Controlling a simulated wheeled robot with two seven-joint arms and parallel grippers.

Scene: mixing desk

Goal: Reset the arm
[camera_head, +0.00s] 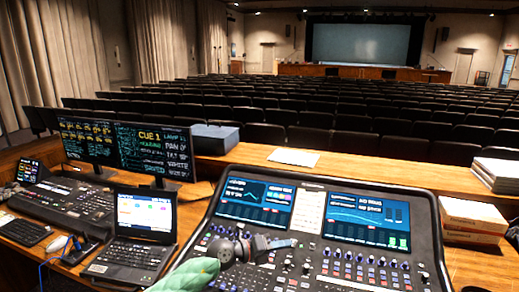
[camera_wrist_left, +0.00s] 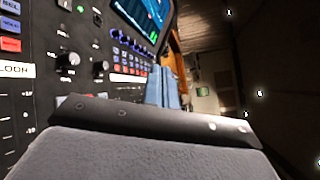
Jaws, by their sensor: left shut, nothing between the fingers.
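My left gripper (camera_head: 286,243) reaches in from the bottom of the head view, over the middle of the large mixing console (camera_head: 424,225). Its fingers are shut with nothing between them, and they point right across the console's controls. Whether they touch the console I cannot tell. In the left wrist view, the closed fingers (camera_wrist_left: 163,88) show beyond the grey gripper body, with the console's knobs and buttons (camera_wrist_left: 70,62) at the left. My right gripper is not in view.
A laptop (camera_head: 135,250), a second console (camera_head: 75,205) and two monitors (camera_head: 125,148) stand to the left. White boxes (camera_head: 472,215) and a stack of books or binders (camera_head: 497,174) lie right. Paper (camera_head: 294,157) lies on the wooden ledge. Rows of seats fill the hall beyond.

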